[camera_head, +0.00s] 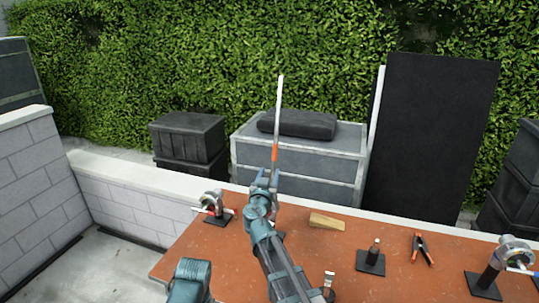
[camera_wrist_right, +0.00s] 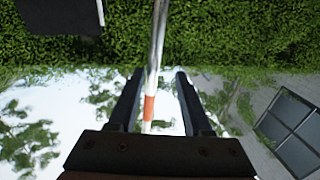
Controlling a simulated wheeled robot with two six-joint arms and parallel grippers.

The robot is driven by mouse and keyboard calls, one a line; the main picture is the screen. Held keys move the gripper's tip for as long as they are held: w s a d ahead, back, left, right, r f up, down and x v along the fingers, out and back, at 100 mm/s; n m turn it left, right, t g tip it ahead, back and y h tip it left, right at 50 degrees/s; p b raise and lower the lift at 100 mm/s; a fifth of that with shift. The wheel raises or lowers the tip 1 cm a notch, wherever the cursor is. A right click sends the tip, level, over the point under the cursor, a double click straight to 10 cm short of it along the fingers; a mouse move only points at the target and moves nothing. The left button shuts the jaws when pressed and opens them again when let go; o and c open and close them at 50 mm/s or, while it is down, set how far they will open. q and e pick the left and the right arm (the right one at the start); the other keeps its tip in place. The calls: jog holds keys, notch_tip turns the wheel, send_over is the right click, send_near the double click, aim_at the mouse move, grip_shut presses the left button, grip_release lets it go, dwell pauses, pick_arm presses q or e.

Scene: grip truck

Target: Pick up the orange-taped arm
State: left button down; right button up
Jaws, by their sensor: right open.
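The orange-taped arm is a thin silver rod (camera_head: 278,110) standing nearly upright at the back of the table, with an orange band (camera_head: 275,153) low on its visible part. My right gripper (camera_head: 266,175) is just below the band in the head view and hides the rod's lower end. In the right wrist view, the rod (camera_wrist_right: 157,45) runs between the two spread fingers of my right gripper (camera_wrist_right: 160,75), with the orange band (camera_wrist_right: 149,108) between them, closer to the left finger. The gripper is open, and no finger visibly touches the rod. My left gripper is not in view.
Grey cases (camera_head: 245,160) stand behind a low white wall. Free tabletop lies between the items.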

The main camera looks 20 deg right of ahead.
jog(key=shift+w+d+f, duration=0.3)
jog(key=shift+w+d, duration=0.1)
jog(key=shift+w, duration=0.15)
jog(key=shift+w+d+f, duration=0.25)
jog(key=shift+w+d, duration=0.1)
jog(key=shift+w, duration=0.2)
jog(key=shift+s+a+r, duration=0.25)
jog(key=shift+s+r, duration=0.05)
jog(key=shift+s, duration=0.05)
jog(key=c, duration=0.3)
jog(key=shift+f, duration=0.1)
grip_shut()
